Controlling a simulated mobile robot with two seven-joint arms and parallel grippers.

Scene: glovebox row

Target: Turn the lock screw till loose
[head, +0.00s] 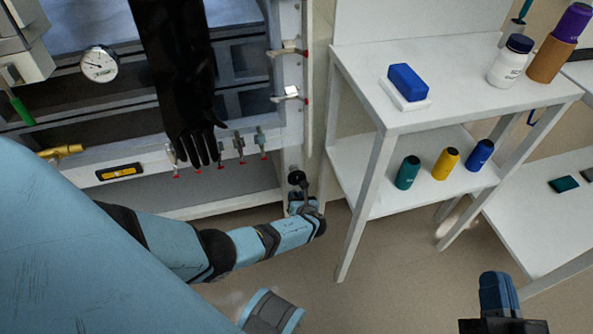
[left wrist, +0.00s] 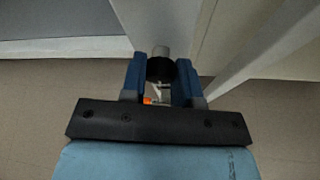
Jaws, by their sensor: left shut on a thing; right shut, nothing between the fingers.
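The lock screw shows in the head view as a black knob (head: 297,177) at the lower right corner of the glovebox. In the left wrist view its black head (left wrist: 160,70) sits between two blue fingers, with a grey cylinder beyond it. My left gripper (head: 299,190) is shut on this knob, one finger on each side (left wrist: 161,78). The knob's thread is hidden. My right gripper (head: 498,290) is at the lower right of the head view, shut and empty, away from the glovebox.
A black glove (head: 180,80) hangs on the glovebox front, beside a round gauge (head: 99,64) and several small red-tipped valves (head: 239,147). A white shelf table (head: 385,140) stands close to the right of my left gripper, with bottles and a blue block (head: 408,82). Floor between is clear.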

